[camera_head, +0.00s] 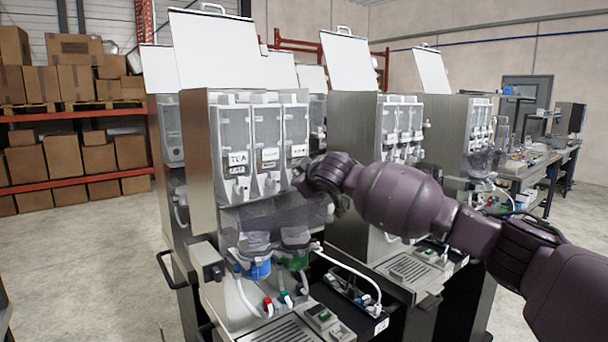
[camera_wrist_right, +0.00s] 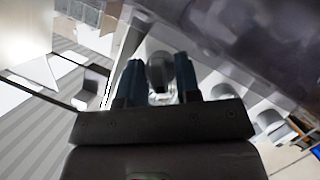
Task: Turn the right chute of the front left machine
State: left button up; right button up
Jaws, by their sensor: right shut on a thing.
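The front left machine (camera_head: 202,165) has three clear canisters above white chutes. The left chute (camera_head: 243,188) and the middle chute (camera_head: 272,182) show, pointing down. The right chute is mostly hidden behind my right gripper (camera_head: 304,180) in the head view. In the right wrist view, my gripper's two dark fingers (camera_wrist_right: 158,82) are on either side of a grey-white rounded chute (camera_wrist_right: 157,70), shut on it. How far the chute is turned I cannot tell. My left gripper is not in view.
A smoky clear cover (camera_head: 270,218) sits just below the chutes, above blue and green mixing bowls (camera_head: 257,269). A second machine (camera_head: 350,130) stands close to the right, behind my right arm. Open floor (camera_head: 80,265) lies at the left.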

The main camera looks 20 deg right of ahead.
jog(key=shift+m+g+y+p, duration=0.3)
jog(key=shift+m+p, duration=0.2)
jog(key=shift+p, duration=0.2)
jog(key=shift+m+g+y, duration=0.3)
jog(key=shift+m+y, duration=0.1)
jog(key=shift+m, duration=0.4)
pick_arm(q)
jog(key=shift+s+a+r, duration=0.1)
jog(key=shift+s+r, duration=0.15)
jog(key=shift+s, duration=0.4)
pick_arm(e)
jog(key=shift+d+m+g+y, duration=0.15)
jog(key=shift+m+g+y, duration=0.15)
jog(key=shift+m+y, duration=0.55)
jog(key=shift+m, duration=0.25)
jog(key=o, duration=0.6)
jog(key=shift+r, duration=0.1)
